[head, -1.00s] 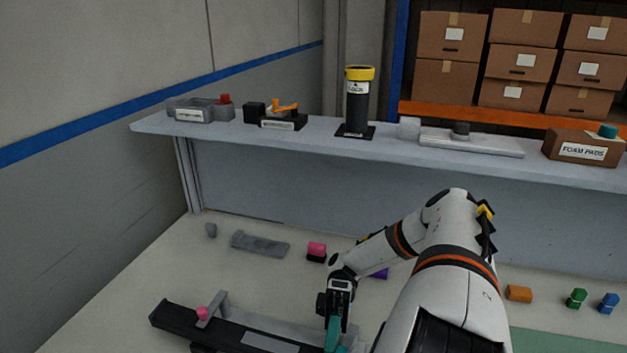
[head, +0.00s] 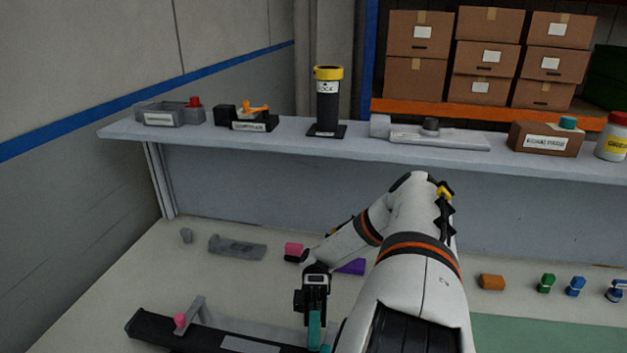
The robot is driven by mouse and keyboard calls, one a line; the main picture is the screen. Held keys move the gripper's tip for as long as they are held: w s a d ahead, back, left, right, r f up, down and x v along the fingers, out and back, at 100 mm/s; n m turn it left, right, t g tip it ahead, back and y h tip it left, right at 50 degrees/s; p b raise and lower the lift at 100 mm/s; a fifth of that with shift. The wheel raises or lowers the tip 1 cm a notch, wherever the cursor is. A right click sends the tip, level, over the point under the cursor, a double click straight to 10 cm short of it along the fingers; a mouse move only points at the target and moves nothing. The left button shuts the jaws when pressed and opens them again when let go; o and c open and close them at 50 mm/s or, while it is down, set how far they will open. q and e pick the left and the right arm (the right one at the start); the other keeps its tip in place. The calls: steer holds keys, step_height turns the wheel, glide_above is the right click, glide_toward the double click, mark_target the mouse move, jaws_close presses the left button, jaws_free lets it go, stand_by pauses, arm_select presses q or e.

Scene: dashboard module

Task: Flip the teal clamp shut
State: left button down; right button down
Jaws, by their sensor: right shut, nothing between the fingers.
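The teal clamp (head: 314,330) shows near the bottom edge of the head view, at the right part of a long black fixture (head: 155,327). Its teal lever stands about upright, and its lower part is cut off by the frame. My right gripper (head: 315,308) is shut with nothing held. It points down at the top of the teal lever and looks to touch or overlap it; I cannot tell which. A second clamp with a grey arm (head: 193,314) and a pink tip (head: 180,320) sits at the fixture's left end. My left gripper is out of view.
A grey shelf (head: 250,143) runs behind the table with several items on it. Pink (head: 293,251), purple (head: 351,267) and orange (head: 491,282) blocks and a grey part (head: 237,246) lie on the table. A green mat (head: 540,335) is at right.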

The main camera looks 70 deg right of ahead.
step_height(320, 180, up, 8)
steer(key=shift+r, duration=0.25)
stand_by(0.5)
